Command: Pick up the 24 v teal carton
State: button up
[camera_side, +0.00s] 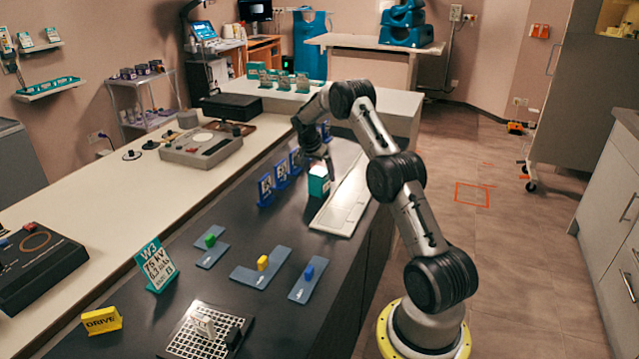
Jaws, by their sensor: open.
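A small teal carton with a white top (319,184) stands upright at the far part of the dark bench, at the left edge of a pale flat tray (343,212). Its label is too small to read. My gripper (318,164) is open and points down just above the carton, close to its top. I cannot tell whether the fingers touch it or reach down around it. Other teal cartons (285,82) stand on the white counter at the back, and their markings are also unreadable.
Several blue numbered stands (281,172) are in a row just left of my gripper. Blue plates with coloured blocks (262,264), a teal sign (157,264), a yellow DRIVE block (102,320) and a white grid (190,335) lie nearer. The pale tray looks mostly bare.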

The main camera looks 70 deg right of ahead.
jog(key=x, duration=0.4)
jog(key=shift+a, duration=0.1)
jog(key=c, duration=1.3)
jog(key=shift+c, duration=0.3)
jog(key=shift+r, duration=0.1)
